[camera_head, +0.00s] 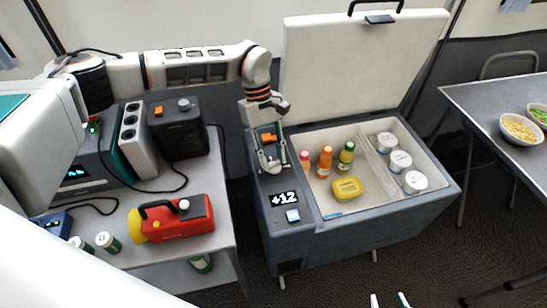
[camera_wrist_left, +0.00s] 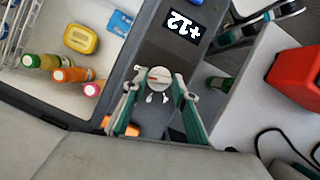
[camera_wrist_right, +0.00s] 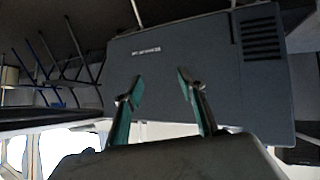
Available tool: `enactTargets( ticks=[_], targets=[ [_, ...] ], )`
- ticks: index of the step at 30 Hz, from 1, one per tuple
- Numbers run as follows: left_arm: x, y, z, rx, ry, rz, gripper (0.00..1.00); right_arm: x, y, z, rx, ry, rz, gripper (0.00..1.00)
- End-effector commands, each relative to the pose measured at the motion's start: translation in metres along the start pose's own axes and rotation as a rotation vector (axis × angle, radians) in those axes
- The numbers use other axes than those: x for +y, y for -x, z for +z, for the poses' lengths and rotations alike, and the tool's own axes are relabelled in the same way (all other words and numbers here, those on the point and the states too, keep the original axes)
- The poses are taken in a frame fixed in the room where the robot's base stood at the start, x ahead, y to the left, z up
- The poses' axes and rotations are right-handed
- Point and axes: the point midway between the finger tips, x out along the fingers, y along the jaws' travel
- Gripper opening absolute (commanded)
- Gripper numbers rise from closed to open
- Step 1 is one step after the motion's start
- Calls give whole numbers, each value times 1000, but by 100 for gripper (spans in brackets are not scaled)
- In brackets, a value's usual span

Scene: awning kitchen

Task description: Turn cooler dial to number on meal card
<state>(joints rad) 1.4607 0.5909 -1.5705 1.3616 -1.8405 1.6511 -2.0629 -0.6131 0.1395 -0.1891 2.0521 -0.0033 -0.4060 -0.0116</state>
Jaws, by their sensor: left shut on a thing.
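The cooler (camera_head: 385,215) stands with its lid (camera_head: 355,70) open. Its control strip has a display (camera_head: 284,199) reading +12, with a light blue square below it. The round, light cooler dial (camera_wrist_left: 158,78) with a red mark shows in the left wrist view. My left gripper (camera_head: 272,165) has come down on the strip and is shut on the dial, its fingers (camera_wrist_left: 157,90) on either side. My right gripper (camera_wrist_right: 160,85) is open and empty, in front of the cooler. I cannot make out a meal card.
Inside the cooler are bottles (camera_head: 325,162), a yellow box (camera_head: 347,188) and white-lidded tubs (camera_head: 400,161). A table with bowls (camera_head: 520,129) is at right.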

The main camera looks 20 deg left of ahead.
Motion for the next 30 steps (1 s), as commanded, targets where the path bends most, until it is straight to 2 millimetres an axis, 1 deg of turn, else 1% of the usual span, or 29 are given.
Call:
enactTargets(
  ticks=[1,8,17,24,30],
  targets=[
    [1,-5,-2,-1,-32,-17,6,-2,-2,9,-12,2,-3,40],
    [2,-4,-1,0,-165,-71,6,-4,-3,17,-21,7,-5,40],
    [2,-2,0,1,-251,-104,6,-2,-5,6,3,14,-5,40],
    [2,-1,0,1,-265,-109,6,0,-8,2,12,18,-5,40],
    [2,-1,0,1,-265,-109,6,-1,-8,2,11,16,-6,40]
  ],
)
